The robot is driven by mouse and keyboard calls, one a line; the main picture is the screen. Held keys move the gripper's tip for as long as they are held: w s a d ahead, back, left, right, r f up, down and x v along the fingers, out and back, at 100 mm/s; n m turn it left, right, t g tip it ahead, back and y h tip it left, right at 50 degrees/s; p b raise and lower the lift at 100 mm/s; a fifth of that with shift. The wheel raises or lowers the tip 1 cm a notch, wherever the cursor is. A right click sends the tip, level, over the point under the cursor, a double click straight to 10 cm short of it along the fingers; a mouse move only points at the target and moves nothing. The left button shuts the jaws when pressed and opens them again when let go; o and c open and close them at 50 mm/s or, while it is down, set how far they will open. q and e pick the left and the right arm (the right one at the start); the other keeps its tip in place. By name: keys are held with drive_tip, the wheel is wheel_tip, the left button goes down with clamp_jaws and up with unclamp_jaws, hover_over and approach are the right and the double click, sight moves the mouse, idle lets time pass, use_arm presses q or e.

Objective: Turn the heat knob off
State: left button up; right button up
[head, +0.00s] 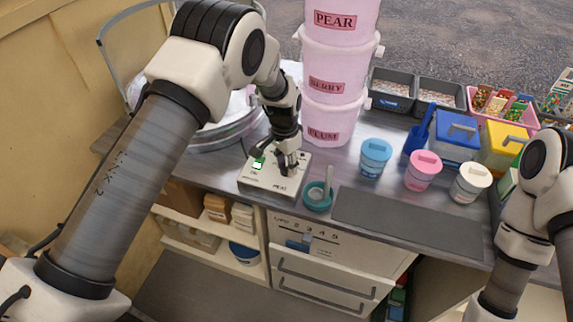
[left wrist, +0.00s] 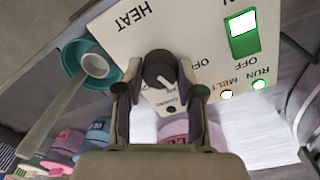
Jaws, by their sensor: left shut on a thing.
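The white control box (head: 265,184) stands on the steel counter near its front left edge. In the left wrist view its panel (left wrist: 205,35) carries the words HEAT, OFF, MELT and RUN. The dark heat knob (left wrist: 159,68) has a white pointer mark aimed to the lower right of that view. My left gripper (head: 288,168) points down onto the box, its fingers shut around the knob; it also shows in the left wrist view (left wrist: 160,88). The head view mostly hides the knob behind the fingers. My right arm shows at the right edge, its gripper out of view.
A green switch (left wrist: 243,36) and two lit lamps are on the panel. A teal bowl (head: 317,195) with a handled tool sits close right of the box. Stacked pink tubs (head: 328,75) stand behind. A round pan (head: 215,138) is at left; a grey mat (head: 405,220) lies clear.

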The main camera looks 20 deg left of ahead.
use_arm(q)
drive_tip(key=n, duration=0.4)
drive_tip(key=shift+s+f+n, duration=0.2)
drive_tip(key=shift+n, duration=0.1)
drive_tip(key=shift+n+b, duration=0.3)
drive_tip(key=shift+n, duration=1.5)
drive_tip(key=o, duration=1.1)
drive_tip(key=shift+o, duration=0.2)
drive_tip(key=shift+w, duration=0.1)
